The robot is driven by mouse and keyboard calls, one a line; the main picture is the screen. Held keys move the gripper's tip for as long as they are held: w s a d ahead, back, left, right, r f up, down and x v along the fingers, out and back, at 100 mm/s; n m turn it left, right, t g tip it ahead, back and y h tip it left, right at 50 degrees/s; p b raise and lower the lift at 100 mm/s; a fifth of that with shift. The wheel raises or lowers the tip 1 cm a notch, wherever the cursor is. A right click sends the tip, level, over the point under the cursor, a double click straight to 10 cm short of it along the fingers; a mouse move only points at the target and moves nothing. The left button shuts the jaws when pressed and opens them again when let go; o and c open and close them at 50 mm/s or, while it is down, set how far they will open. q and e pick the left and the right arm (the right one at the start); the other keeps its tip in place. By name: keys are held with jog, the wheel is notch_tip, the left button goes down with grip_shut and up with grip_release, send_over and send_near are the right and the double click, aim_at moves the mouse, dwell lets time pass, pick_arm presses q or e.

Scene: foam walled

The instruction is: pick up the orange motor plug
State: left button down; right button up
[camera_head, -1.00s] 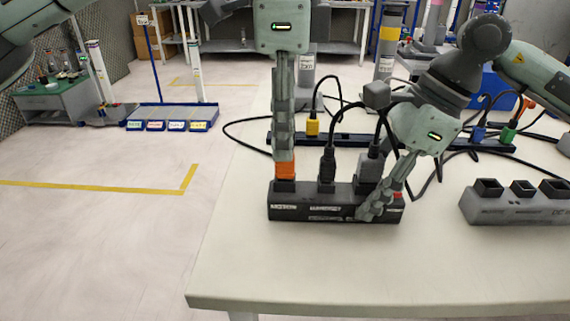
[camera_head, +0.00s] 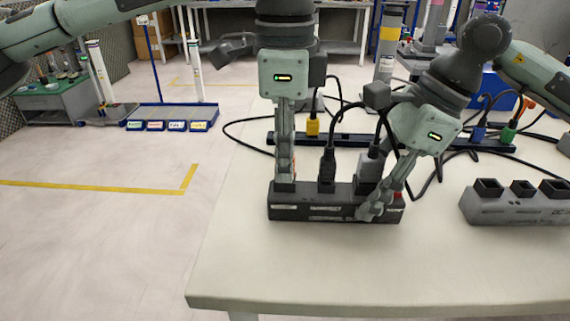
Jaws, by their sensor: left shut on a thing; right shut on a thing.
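My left gripper (camera_head: 285,176) points straight down over the strip's left socket. My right gripper (camera_head: 374,210) comes in at a slant and is shut on the right end of the strip, by a red part (camera_head: 397,196).
A grey socket block (camera_head: 515,208) stands at the right of the white table (camera_head: 330,270). Behind, a long dark blue strip (camera_head: 350,140) holds a yellow plug (camera_head: 312,128) and a green plug (camera_head: 508,134). Loose black cables run between. The table's front is clear.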

pick_arm(q)
notch_tip(320, 180, up, 10)
jog(key=shift+r, duration=0.1)
pick_arm(e)
jog(key=o, duration=1.4)
jog(key=shift+r, duration=0.1)
